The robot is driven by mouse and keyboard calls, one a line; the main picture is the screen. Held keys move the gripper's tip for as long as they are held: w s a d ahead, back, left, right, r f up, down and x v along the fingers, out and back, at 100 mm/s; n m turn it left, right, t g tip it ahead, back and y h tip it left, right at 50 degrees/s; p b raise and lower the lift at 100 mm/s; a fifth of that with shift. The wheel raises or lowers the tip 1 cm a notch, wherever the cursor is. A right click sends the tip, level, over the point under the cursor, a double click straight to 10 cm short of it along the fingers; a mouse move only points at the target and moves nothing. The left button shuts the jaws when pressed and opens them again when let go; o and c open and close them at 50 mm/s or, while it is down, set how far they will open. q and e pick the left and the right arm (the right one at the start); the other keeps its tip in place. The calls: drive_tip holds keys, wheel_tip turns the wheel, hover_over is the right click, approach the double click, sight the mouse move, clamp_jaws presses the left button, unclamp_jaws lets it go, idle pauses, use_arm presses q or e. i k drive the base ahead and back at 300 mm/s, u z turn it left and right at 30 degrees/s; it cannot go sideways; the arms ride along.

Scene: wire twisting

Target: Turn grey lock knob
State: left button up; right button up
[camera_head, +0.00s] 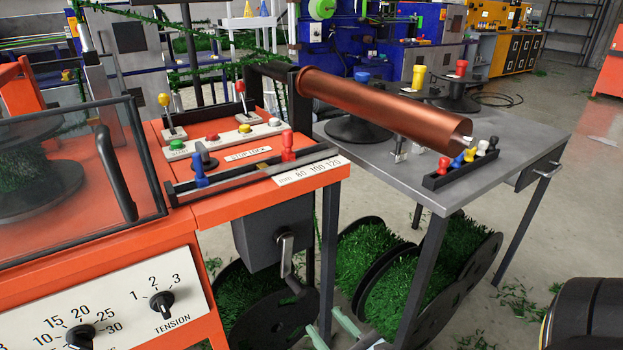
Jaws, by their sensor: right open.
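The grey lock knob (205,158) stands on the orange machine's top, left of the "STOP LOCK" label (247,155). It is small and dark, and I cannot tell which way it is turned. My right gripper (323,318) shows only as pale fingers at the bottom edge, below the crank handle. It is open and empty, well below and to the right of the knob. My left gripper is not in view.
A button panel (222,138) and yellow and red levers stand behind the knob. A slide rail (255,175) with blue and red handles lies in front. A clear guard (70,180) stands left. A copper tube (385,103) lies over the grey table (490,130).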

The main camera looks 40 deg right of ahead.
sight(200, 148)
drive_tip(key=k, duration=1)
